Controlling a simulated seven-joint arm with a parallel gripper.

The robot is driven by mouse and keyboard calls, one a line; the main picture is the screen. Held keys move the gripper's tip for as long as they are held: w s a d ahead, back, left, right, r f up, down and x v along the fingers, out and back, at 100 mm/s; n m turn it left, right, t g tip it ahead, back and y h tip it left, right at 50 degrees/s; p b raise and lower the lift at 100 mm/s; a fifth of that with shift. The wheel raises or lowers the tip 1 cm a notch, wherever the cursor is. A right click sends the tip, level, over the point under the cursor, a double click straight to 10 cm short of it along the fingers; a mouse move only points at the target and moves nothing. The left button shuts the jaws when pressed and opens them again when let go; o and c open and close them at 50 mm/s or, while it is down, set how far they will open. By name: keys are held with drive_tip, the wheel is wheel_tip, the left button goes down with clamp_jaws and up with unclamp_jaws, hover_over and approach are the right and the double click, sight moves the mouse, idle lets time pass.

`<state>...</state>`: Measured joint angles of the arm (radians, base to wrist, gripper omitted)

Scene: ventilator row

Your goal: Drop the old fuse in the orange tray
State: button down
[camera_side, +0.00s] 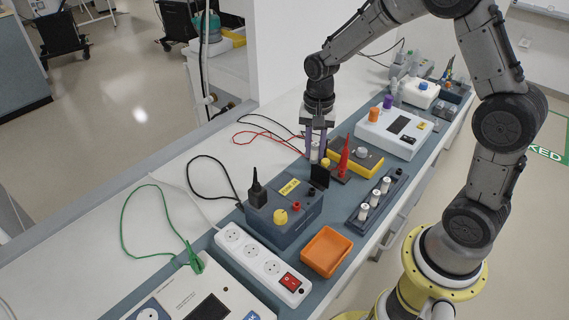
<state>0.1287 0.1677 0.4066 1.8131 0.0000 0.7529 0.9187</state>
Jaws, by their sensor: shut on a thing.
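The old fuse (315,154) is a small whitish cylinder, roughly upright between the fingers of my gripper (316,147). My gripper points down and is shut on it, above the back right of the dark grey box, near the raised black flap (320,176). I cannot tell whether the fuse's lower end is clear of the box. The orange tray (341,257) is a shallow square dish at the front edge of the bench, nearer the camera than my gripper. It looks empty.
The dark grey box (287,219) bears a black plug and yellow knob. Beside my gripper stand a red probe (344,156) and yellow meter (367,161). A rack (361,214) with several white fuses lies right; a white power strip (262,262) lies left of the tray.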

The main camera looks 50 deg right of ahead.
drive_tip(key=shift+s+a+r, duration=0.15)
drive_tip(key=shift+a+r, duration=0.05)
drive_tip(key=shift+r, duration=0.6)
drive_tip(key=s+a, duration=0.5)
drive_tip(key=a, duration=0.1)
hover_over(331, 249)
wheel_tip(331, 249, down, 6)
drive_tip(key=shift+f, duration=3.3)
drive_tip(key=c, duration=0.6)
unclamp_jaws()
